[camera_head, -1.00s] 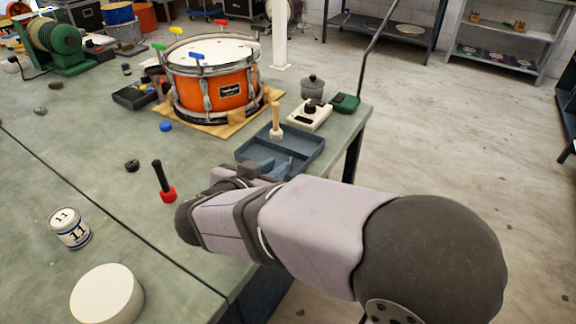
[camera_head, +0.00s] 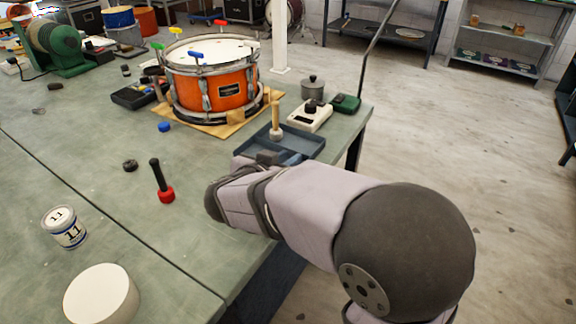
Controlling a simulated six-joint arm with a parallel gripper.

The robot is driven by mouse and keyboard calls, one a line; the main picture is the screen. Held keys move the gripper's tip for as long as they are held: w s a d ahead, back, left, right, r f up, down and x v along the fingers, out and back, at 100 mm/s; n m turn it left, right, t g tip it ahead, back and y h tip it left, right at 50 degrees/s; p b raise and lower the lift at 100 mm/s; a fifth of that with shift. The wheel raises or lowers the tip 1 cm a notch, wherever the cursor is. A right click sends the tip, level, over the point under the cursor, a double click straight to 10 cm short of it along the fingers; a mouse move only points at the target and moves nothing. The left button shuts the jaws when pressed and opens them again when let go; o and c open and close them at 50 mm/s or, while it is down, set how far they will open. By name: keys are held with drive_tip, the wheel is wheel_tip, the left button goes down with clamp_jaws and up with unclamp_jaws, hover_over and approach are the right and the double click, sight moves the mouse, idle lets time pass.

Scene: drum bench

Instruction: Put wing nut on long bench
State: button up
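The long bench (camera_head: 100,130) is a green-topped work surface filling the left and middle. I cannot pick out a wing nut for certain. A small dark round piece (camera_head: 130,165) lies on the bench, too small to identify. A blue-grey tray (camera_head: 309,145) sits near the bench's right edge with a wooden-handled mallet (camera_head: 276,122) standing in it. My gripper (camera_head: 268,157) is at the tray's near side, mostly hidden behind my own arm. Its fingertips do not show clearly, so whether it is open or holds anything cannot be told.
An orange drum (camera_head: 212,88) stands on a brown mat behind the tray. A red-and-black tool (camera_head: 162,181), a labelled can (camera_head: 64,227) and a white cylinder (camera_head: 101,294) stand nearer. The bench's left middle is fairly clear.

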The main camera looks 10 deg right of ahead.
drive_tip(key=shift+w+d+f, duration=0.15)
drive_tip(key=shift+w+d, duration=0.05)
drive_tip(key=shift+w, duration=0.1)
clamp_jaws()
wheel_tip(320, 180, up, 10)
drive_tip(key=p, duration=0.4)
